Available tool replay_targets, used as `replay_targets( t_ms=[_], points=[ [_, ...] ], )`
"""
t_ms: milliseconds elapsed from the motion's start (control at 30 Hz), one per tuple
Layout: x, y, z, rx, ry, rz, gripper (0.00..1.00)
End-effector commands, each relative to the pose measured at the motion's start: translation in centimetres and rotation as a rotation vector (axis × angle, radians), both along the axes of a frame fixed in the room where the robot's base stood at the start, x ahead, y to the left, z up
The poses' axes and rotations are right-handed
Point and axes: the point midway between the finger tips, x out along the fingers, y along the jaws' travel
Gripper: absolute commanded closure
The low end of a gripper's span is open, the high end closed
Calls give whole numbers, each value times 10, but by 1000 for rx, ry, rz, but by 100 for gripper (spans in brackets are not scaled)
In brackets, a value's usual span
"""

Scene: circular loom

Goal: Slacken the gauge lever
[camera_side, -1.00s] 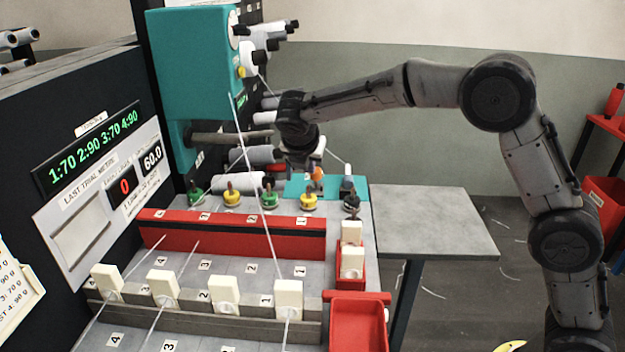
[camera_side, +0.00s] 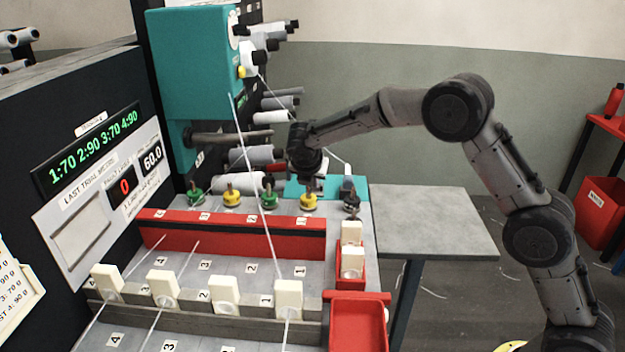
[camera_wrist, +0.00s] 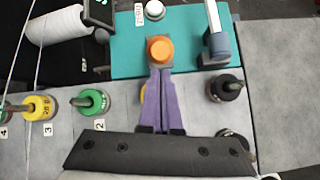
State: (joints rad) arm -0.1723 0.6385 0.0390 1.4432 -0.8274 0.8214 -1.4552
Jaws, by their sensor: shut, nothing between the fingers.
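A teal plate (camera_wrist: 125,58) carries a round orange knob (camera_wrist: 160,48) on a small grey block, a white round knob (camera_wrist: 154,10) and a blue-grey upright with a pale bar (camera_wrist: 215,42). I cannot tell for sure which of these is the gauge lever. The plate (camera_side: 328,184) also shows in the side view, where my arm hides the orange knob. My gripper (camera_wrist: 159,72) points at the orange knob in the wrist view, with its purple fingers together and empty. Its tips lie just short of or over the knob's block; contact is unclear. In the side view my gripper (camera_side: 309,183) is low over the bench's back edge.
Green and yellow knobs on posts (camera_side: 269,198) stand in a row left of my gripper, with a black one (camera_side: 351,203) to the right. A thread (camera_side: 255,165) runs down past them. A red rail (camera_side: 230,235) lies in front. The grey side table (camera_side: 430,220) is clear.

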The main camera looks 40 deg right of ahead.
Motion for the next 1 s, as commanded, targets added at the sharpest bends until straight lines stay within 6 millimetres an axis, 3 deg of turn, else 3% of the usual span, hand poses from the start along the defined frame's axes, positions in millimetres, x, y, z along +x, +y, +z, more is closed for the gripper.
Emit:
replay_targets(
  t_ms=[1000],
  points=[
    [6,-6,9,84,83,-2,100]
  ],
)
